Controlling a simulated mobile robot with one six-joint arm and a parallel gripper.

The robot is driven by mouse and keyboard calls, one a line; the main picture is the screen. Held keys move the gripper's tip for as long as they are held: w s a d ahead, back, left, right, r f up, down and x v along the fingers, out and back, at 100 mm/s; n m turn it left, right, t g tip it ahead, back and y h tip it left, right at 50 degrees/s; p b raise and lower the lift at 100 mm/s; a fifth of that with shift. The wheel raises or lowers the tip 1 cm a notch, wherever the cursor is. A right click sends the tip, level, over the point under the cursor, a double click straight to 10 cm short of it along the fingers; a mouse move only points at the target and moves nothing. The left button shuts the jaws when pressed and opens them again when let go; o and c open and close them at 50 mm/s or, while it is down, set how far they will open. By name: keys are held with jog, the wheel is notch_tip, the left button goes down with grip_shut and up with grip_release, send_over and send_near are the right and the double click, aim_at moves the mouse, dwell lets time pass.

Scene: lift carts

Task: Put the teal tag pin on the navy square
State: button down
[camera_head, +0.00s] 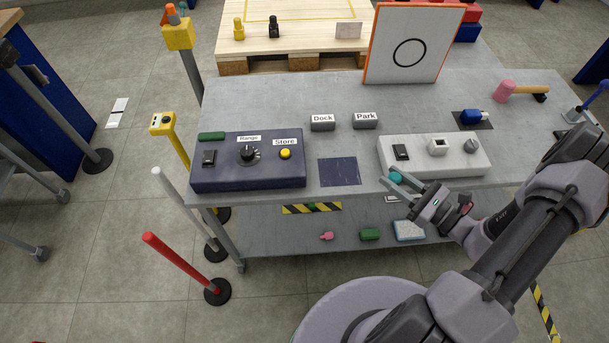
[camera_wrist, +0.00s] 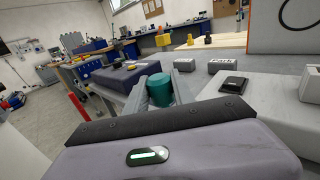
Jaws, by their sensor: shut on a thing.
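The teal tag pin (camera_head: 395,178) is held between the fingers of my gripper (camera_head: 391,181), in front of the white control box near the table's front edge. In the wrist view the teal pin (camera_wrist: 160,90) sits between the two fingers (camera_wrist: 163,82) of my gripper; its lower part is hidden behind the gripper body. The navy square (camera_head: 339,172) lies flat and bare on the grey table top, to the left of my gripper, between the navy control box and the white box.
The navy control box (camera_head: 222,178) stands left of the square, the white control box (camera_head: 455,162) right of it. The Dock (camera_head: 322,126) and Park (camera_head: 365,124) blocks stand behind it. A white board with a circle (camera_head: 388,70) stands farther back. A lower shelf (camera_head: 290,236) holds small items.

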jog(key=b+x, duration=0.1)
jog(key=x, duration=0.4)
jog(key=a+f+b+x, duration=0.1)
jog(key=x, duration=0.3)
jog(key=s+b+x, duration=0.1)
jog(key=x, duration=0.4)
jog(key=shift+w+a+f, duration=0.15)
jog(key=shift+a+f, duration=0.2)
jog(key=shift+a, duration=0.05)
jog(key=shift+w+a+f+b, duration=0.1)
jog(key=shift+a+f+b, duration=0.05)
jog(key=shift+f+b, duration=0.7)
jog(key=shift+w+a+f+b, duration=0.15)
jog(key=shift+f+b, duration=0.35)
jog(key=shift+f, duration=0.6)
jog(key=c, duration=1.1)
grip_release()
jog(key=shift+r, duration=0.1)
